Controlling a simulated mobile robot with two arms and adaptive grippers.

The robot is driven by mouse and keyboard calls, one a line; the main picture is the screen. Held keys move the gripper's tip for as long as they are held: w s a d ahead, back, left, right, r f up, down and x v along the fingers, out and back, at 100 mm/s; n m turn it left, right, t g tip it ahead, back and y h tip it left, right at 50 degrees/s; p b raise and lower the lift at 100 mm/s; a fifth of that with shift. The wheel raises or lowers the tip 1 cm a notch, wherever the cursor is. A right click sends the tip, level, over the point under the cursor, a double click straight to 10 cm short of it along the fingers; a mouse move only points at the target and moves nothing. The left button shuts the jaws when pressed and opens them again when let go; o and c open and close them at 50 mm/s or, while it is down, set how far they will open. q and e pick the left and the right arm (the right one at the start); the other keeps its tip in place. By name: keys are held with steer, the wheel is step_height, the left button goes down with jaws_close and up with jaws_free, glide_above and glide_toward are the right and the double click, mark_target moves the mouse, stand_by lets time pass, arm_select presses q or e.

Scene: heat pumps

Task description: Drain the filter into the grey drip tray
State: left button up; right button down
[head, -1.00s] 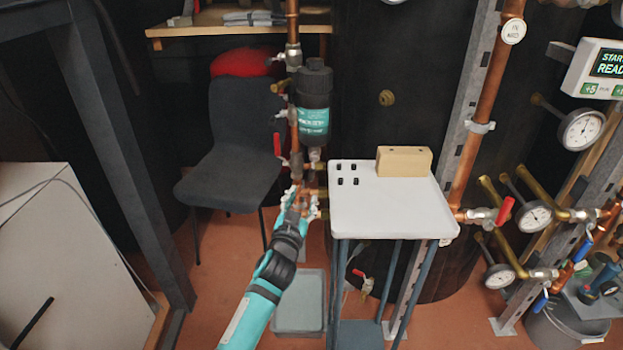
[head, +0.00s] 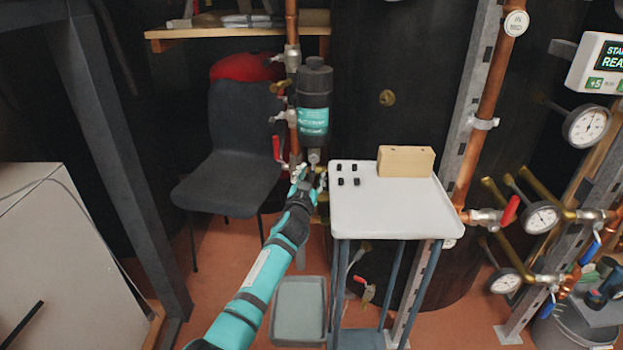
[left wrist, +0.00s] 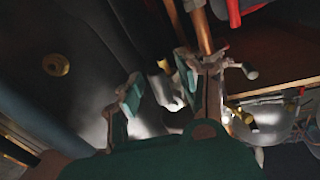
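The filter (head: 314,100), a black canister with a teal label, hangs upright beside the copper pipe. A small metal fitting (head: 314,156) shows under it. The grey drip tray (head: 299,308) lies on the floor below and looks empty. My left gripper (head: 308,180) is just below the filter's bottom. In the left wrist view my left gripper (left wrist: 159,86) has its two fingers spread apart, with a shiny metal fitting (left wrist: 172,96) visible between or beyond them. I cannot tell whether they touch it. My right gripper is in neither view.
A white-topped stand (head: 390,210) with a wooden block (head: 405,161) and small black pieces is right of my gripper. A dark chair (head: 235,150) stands behind left. A red-handled valve (head: 277,148) is on the pipe. Red floor is free left of the tray.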

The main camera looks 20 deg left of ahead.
arm_select(q)
jaws_close()
steer(key=shift+f, duration=0.1)
stand_by(0.5)
